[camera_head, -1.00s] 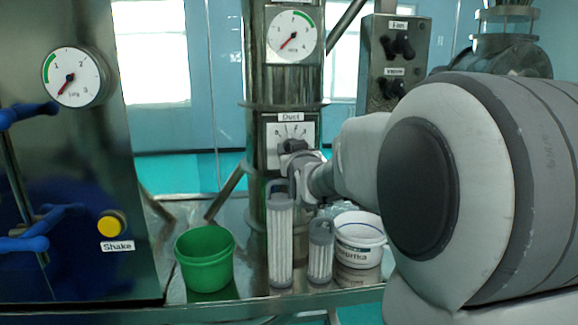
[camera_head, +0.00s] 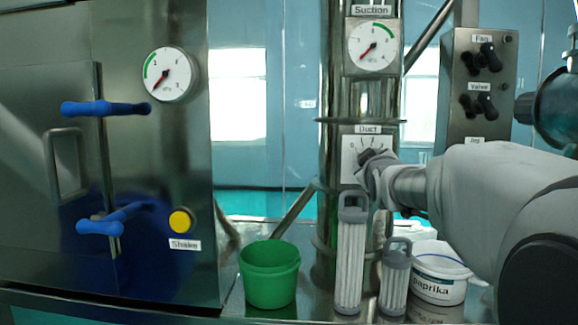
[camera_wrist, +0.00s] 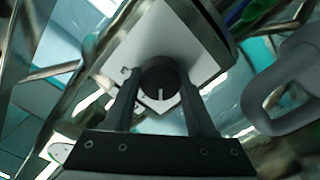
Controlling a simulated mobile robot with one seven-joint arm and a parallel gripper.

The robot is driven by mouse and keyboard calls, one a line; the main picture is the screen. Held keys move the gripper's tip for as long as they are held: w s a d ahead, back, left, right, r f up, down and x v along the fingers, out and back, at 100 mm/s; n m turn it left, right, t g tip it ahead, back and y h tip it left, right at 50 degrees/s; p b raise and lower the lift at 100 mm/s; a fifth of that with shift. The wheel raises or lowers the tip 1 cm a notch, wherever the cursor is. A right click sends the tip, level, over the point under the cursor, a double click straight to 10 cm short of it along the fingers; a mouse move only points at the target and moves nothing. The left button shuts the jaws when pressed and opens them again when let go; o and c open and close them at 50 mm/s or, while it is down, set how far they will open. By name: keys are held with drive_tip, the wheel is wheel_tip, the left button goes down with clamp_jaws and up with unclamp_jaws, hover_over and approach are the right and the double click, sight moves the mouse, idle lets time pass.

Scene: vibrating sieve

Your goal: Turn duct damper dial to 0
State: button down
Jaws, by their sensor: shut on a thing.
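The duct damper dial plate (camera_head: 349,164) is a white panel on the steel duct column, under the label "Duct" (camera_head: 368,129). A "0" shows at the left of its scale. My gripper (camera_head: 370,158) reaches it from the right and covers much of the plate. In the wrist view the dial's round black knob (camera_wrist: 160,80) carries a white pointer line. The two fingers of my gripper (camera_wrist: 160,98) stand on either side of the knob, shut on it. Which scale mark the pointer meets cannot be told.
A Suction gauge (camera_head: 373,47) sits above the dial. Fan and Valve knobs (camera_head: 480,58) are on a panel at right. Below stand a green bucket (camera_head: 269,275), two filter cartridges (camera_head: 350,255) and a paprika tub (camera_head: 440,275). Blue handles (camera_head: 105,109) are on the left cabinet.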

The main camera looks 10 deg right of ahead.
idle(0.3)
drive_tip(key=shift+c, duration=1.1)
unclamp_jaws()
drive_tip(key=shift+s, duration=0.1)
